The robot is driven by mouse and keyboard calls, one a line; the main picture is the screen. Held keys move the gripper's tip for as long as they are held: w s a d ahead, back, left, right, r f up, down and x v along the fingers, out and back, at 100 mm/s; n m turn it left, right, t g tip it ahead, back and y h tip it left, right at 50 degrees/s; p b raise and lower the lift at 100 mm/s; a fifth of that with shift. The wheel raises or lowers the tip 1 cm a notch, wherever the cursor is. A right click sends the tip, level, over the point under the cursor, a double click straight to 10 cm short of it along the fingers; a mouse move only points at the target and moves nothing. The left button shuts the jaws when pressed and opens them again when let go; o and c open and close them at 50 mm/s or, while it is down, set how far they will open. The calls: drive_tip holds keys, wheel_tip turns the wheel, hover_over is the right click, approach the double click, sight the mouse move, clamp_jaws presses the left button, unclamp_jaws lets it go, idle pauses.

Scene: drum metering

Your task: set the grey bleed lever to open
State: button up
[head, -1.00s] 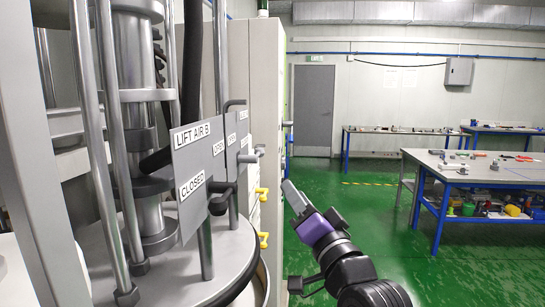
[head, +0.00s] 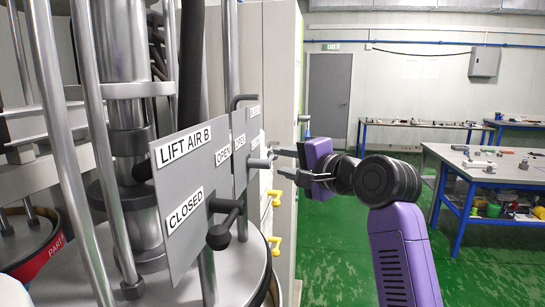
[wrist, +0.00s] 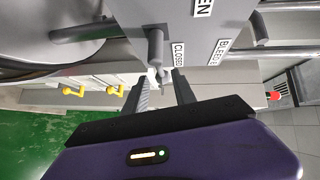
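The grey bleed lever (head: 260,163) sticks out from the panel behind the LIFT AIR B plate, towards my gripper. In the wrist view the lever (wrist: 155,45) is a short grey rod on a panel with a CLOSED label (wrist: 178,54), a partly cut OPEN label (wrist: 203,8) and a cut BLEED label (wrist: 220,50). My gripper (head: 284,162) is open, with its fingers pointing at the lever. In the wrist view the fingertips (wrist: 160,85) are spread to either side of the lever's near end. I cannot tell whether they touch it.
The LIFT AIR B plate (head: 180,190) with its dark lever (head: 226,226) stands nearer, left of my gripper. Yellow handles (head: 275,197) are on the cabinet behind. A red knob (wrist: 273,95) shows at right in the wrist view.

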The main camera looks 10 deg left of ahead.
sight(273, 158)
drive_tip(key=shift+p+x, duration=0.7)
drive_tip(key=shift+x, duration=2.25)
clamp_jaws()
drive_tip(key=shift+d, duration=0.1)
